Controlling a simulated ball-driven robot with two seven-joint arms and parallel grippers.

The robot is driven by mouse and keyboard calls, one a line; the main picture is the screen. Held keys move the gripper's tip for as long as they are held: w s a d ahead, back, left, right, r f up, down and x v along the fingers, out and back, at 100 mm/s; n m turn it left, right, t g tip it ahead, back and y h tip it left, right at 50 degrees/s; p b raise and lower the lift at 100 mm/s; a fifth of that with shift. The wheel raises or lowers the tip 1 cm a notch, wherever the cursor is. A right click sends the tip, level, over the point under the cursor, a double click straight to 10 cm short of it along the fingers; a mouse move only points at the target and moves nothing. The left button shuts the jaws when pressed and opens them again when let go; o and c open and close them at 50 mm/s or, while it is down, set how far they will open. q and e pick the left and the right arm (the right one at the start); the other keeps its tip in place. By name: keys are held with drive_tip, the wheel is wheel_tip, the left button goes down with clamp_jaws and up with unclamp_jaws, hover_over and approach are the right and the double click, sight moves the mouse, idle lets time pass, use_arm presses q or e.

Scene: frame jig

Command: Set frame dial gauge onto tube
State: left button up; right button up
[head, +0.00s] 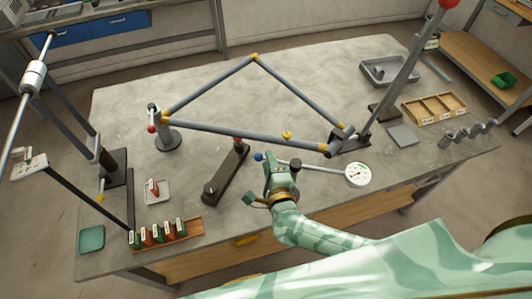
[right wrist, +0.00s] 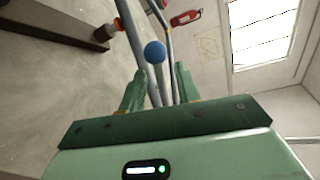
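The dial gauge has a white round dial (head: 358,174) at the front of the table, with a thin bar running left past a black disc (head: 296,163) to a blue ball (head: 257,156). My right gripper (head: 279,168) is closed around the bar between ball and disc. In the right wrist view, the blue ball (right wrist: 155,52) shows just beyond the fingers (right wrist: 160,88); the dial is out of that view. The frame is a triangle of grey tubes with yellow collars, and its front tube (head: 245,134) lies behind my gripper, apart from the dial. My left gripper is not in view.
A post (head: 167,138) and a dark clamp (head: 342,138) stand at the frame's ends. A dark bar fixture (head: 226,172) lies left of my gripper. A rack of tagged pieces (head: 166,234) is front left; a wooden tray (head: 433,107) is right.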

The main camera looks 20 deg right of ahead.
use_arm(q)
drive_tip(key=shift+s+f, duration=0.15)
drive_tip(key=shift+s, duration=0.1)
use_arm(e)
drive_tip(key=w, duration=0.4)
drive_tip(key=shift+d+f, duration=0.1)
drive_tip(key=shift+f, duration=0.2)
drive_tip(key=shift+s, duration=0.1)
clamp_jaws()
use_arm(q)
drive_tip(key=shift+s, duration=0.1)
